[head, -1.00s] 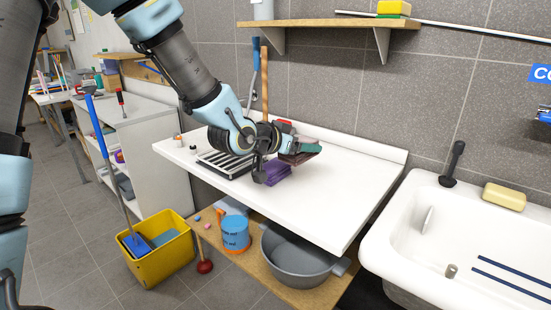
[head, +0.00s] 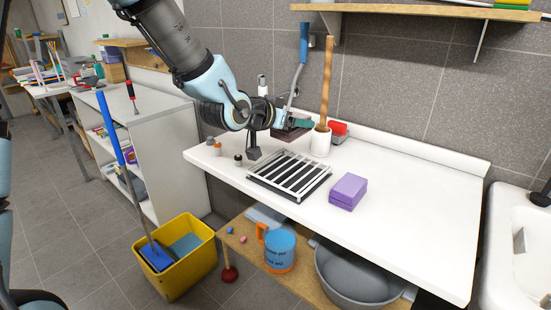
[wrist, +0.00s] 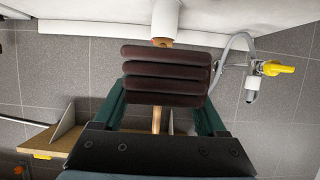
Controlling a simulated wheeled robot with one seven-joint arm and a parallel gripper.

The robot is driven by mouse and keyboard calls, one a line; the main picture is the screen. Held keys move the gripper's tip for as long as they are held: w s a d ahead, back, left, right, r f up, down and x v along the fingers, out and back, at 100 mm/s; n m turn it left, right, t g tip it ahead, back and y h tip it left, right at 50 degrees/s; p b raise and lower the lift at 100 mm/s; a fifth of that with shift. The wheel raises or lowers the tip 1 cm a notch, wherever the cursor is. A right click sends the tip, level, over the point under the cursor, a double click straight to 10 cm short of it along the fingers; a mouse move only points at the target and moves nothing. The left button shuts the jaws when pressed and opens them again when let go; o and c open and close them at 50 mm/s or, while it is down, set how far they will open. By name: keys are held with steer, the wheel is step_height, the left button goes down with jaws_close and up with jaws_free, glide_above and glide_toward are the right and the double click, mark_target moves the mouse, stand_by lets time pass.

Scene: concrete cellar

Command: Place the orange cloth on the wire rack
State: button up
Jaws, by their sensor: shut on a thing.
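My gripper (head: 300,124) has dark green fingers and is shut on a dark reddish-brown folded cloth (head: 288,133). In the wrist view the cloth (wrist: 165,76) shows several thick stacked layers between the fingers (wrist: 162,108). It looks brown, and I see no plainly orange cloth. The wire rack (head: 290,176), pale bars over dark gaps, lies on the white counter. In the head view the held cloth is above the rack's back edge, with a visible gap between them. Nothing lies on the rack.
A purple block (head: 348,191) lies right of the rack on the counter (head: 420,215). A white holder (head: 321,143) with a wooden handle and a red item (head: 338,130) stand behind. Small bottles (head: 217,149) stand at left. The counter's right side is clear.

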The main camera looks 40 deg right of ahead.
mark_target(292, 166)
step_height(292, 166, down, 10)
steer(key=shift+w+r+p, duration=0.1)
steer(key=shift+r+p, duration=0.05)
steer(key=shift+p, duration=0.75)
steer(key=o, duration=1.3)
steer(key=shift+c, duration=0.2)
